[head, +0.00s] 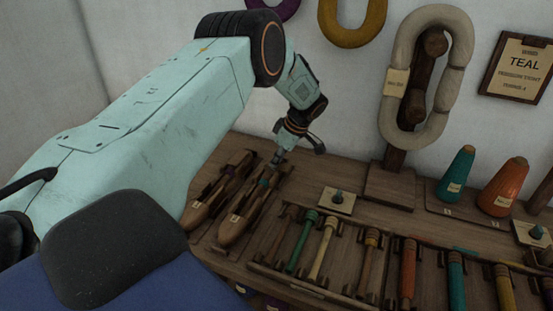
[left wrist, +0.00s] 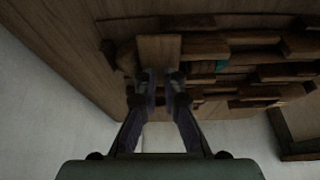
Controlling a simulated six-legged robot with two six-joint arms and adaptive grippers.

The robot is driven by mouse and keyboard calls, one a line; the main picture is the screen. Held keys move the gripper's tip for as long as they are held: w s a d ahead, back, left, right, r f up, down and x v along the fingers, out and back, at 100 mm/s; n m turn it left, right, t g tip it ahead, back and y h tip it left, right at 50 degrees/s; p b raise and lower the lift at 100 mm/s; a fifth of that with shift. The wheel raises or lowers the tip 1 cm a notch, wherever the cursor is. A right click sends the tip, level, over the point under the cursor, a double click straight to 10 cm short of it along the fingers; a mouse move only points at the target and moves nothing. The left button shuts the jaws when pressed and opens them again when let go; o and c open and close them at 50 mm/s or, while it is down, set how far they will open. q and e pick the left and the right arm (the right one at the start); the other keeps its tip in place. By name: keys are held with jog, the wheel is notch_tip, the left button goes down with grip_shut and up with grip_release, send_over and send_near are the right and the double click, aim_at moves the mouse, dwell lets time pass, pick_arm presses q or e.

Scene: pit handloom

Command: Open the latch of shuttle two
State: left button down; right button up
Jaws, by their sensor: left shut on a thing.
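Two wooden boat-shaped shuttles lie side by side on the bench, the left shuttle (head: 207,203) and the right shuttle (head: 235,222). A small teal bit shows in the right one. My left gripper (head: 277,160) reaches down to the far end of the right shuttle. In the left wrist view, the fingers of my left gripper (left wrist: 160,76) are close together at a small flat wooden latch piece (left wrist: 158,47) and are shut on it. The fingers partly cover the contact. I cannot read a number on either shuttle. My right gripper is not in view.
A rack of coloured bobbins (head: 320,250) stands right of the shuttles, with a small pale plate (head: 336,201) behind it. A large yarn skein (head: 399,70) hangs on a wooden stand. Teal (head: 457,172) and orange (head: 503,188) cones stand further right. The wall is close behind.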

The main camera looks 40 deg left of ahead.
aim_at(287, 167)
pick_arm(q)
jog(key=shift+n, duration=0.3)
jog(key=c, duration=1.5)
grip_release()
jog(key=shift+o, duration=0.2)
jog(key=shift+r, duration=0.1)
jog(key=shift+v, duration=3.85)
jog(key=shift+w, duration=0.1)
